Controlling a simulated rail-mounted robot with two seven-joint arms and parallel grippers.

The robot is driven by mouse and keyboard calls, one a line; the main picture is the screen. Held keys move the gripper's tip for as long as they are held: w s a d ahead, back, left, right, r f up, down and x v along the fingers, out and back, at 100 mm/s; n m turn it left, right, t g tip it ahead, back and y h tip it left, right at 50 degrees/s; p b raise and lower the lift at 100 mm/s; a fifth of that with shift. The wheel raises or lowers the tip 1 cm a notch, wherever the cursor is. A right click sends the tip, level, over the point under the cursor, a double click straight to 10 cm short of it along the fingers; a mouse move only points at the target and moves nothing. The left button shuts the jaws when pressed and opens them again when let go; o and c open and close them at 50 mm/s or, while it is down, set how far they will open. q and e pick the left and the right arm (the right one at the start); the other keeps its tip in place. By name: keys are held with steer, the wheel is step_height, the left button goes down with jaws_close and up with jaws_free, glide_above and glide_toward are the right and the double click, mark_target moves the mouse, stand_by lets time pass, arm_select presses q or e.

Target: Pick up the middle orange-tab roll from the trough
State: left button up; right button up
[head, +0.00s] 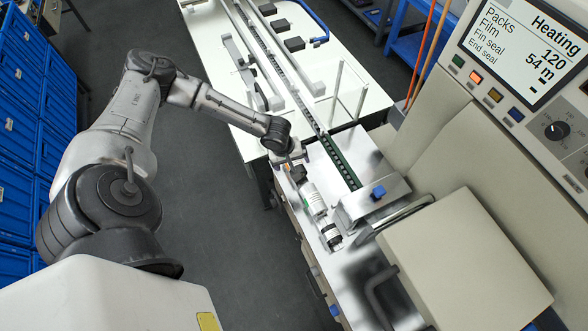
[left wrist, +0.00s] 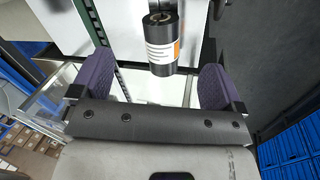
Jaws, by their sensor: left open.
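In the left wrist view a dark roll (left wrist: 160,54) with a white label and an orange tab (left wrist: 177,50) lies ahead, between the lines of the two purple fingers. My left gripper (left wrist: 157,68) is open, with clear gaps on both sides of the roll. In the head view the left gripper (head: 296,164) is over the far end of a row of rolls at the machine's near side. A white roll with a green mark (head: 313,199) and a black-and-white roll (head: 331,236) lie nearer. The gripper hides part of the row. My right gripper is not in view.
A green-black conveyor (head: 340,164) runs beside the rolls. A metal block with a blue knob (head: 378,192) and a large beige cover (head: 465,265) stand to the right. The control screen (head: 525,45) reads Heating. Open floor (head: 215,215) lies to the left.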

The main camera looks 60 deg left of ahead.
mark_target(294, 164)
arm_select(q)
steer(key=a+n, duration=0.3)
steer(key=a, duration=0.3)
steer(key=shift+y, duration=0.3)
steer(key=b+x, duration=0.1)
steer(key=x, duration=0.5)
steer(key=shift+w+f, duration=0.2)
steer(key=shift+f, duration=0.15)
steer(key=shift+w+f, duration=0.15)
steer(key=shift+f, duration=0.5)
steer(key=x, duration=0.4)
steer(key=shift+w+r, duration=0.1)
steer(key=shift+w, duration=0.05)
steer(key=shift+w+a+f, duration=0.1)
steer(key=shift+f, duration=0.55)
steer(key=shift+c, duration=0.3)
steer(key=c, duration=1.1)
steer(key=shift+r, duration=0.1)
steer(key=shift+c, duration=0.2)
